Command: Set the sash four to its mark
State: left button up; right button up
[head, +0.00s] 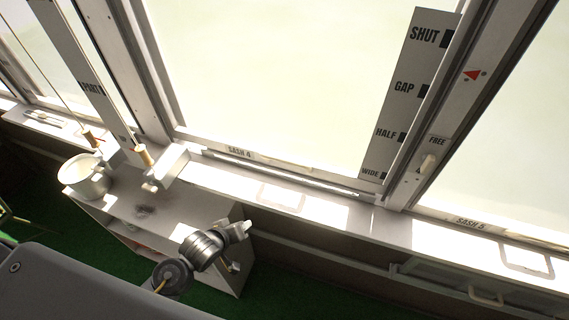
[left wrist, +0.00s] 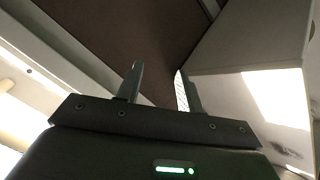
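Sash 4 is the large pane in the middle of the head view, with its "SASH 4" label (head: 239,152) low at the left. A long pale bar (head: 285,173) runs along its bottom. A grey scale board (head: 412,90) at its right reads SHUT, GAP, HALF and WIDE from top to bottom. A red triangle (head: 474,75) sits on the post to the right. My left gripper (head: 243,246) is below the sill, apart from the sash. In the left wrist view its two fingers (left wrist: 160,88) stand apart with nothing between them. My right gripper is not in view.
A "FREE" label (head: 437,140) sits above a pale latch (head: 428,163). The "SASH 5" label (head: 472,222) is at the right. The floor is green.

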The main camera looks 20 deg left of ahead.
pick_arm(q)
jog(key=w+d+r+n+t+h, duration=0.1)
jog(key=w+d+r+n+t, duration=0.1)
jog(key=r, duration=0.5)
jog(key=w+d+r+n+t+h, duration=0.1)
jog(key=w+r+n+t+h, duration=0.15)
jog(key=r, duration=0.45)
jog(key=n+h, duration=0.2)
jog(key=n, duration=0.1)
send_near(284, 162)
jog(key=shift+t, duration=0.35)
jog(key=x, duration=0.4)
jog(key=p+x, duration=0.1)
jog(key=x, duration=0.4)
jog(key=shift+w+a+f, duration=0.1)
jog(key=shift+w+f, duration=0.15)
jog(key=shift+w, duration=0.05)
jog(key=shift+w+d+f, duration=0.2)
jog(key=shift+w+d, duration=0.05)
jog(key=shift+w, duration=0.25)
jog(key=shift+c, duration=0.7)
grip_shut()
